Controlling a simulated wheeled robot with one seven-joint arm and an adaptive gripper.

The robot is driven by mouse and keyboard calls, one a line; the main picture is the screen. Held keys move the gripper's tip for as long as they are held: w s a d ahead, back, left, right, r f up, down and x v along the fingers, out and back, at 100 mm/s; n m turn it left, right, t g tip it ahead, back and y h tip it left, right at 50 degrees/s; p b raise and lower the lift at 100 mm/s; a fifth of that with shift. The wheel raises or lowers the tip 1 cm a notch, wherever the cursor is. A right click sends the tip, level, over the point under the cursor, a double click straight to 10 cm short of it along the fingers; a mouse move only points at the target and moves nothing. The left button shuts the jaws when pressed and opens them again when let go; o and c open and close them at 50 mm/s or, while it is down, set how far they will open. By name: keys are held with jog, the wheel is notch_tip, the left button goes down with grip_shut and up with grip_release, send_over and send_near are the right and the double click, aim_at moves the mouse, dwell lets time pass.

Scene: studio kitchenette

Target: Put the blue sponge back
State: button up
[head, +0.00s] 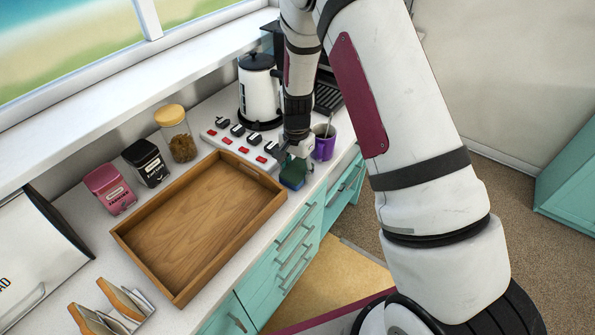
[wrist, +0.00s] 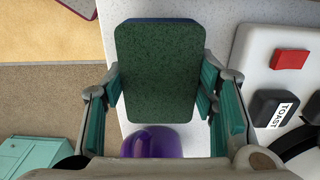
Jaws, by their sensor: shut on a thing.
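The blue sponge (wrist: 160,70) has a dark green scouring face turned to the wrist camera, with a thin blue edge at its top. My gripper (wrist: 160,95) is shut on it, one finger at each long side. In the head view the sponge (head: 293,174) is at the counter's front edge, below my gripper (head: 290,155), just right of the wooden tray. I cannot tell whether the sponge touches the counter.
A purple mug (head: 325,148) with a spoon stands close right of the sponge. A white switch panel (head: 238,143) and a kettle (head: 259,90) are behind. The wooden tray (head: 205,222) is empty. Jars and tins line the back; a toast rack (head: 125,308) is front left.

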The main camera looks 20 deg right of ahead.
jog(key=shift+f, duration=0.35)
jog(key=shift+f, duration=0.1)
jog(key=o, duration=1.1)
notch_tip(320, 180, up, 12)
jog(key=b, duration=0.2)
notch_tip(320, 180, up, 9)
jog(key=n+t, duration=0.1)
jog(key=n, duration=0.1)
send_over(297, 169)
jog(key=s, duration=0.4)
jog(key=s+r+n+t, duration=0.1)
jog(key=s+r+n, duration=0.2)
jog(key=s+r, duration=0.2)
jog(key=s+r+n+t, duration=0.2)
jog(key=s+r, duration=0.3)
jog(key=s, duration=0.4)
jog(key=s+r+n+t, duration=0.1)
jog(key=s+r+n, duration=0.2)
jog(key=s+r, duration=0.2)
jog(key=shift+s+n+t, duration=0.3)
jog(key=shift+s+n, duration=0.1)
jog(key=shift+s, duration=0.95)
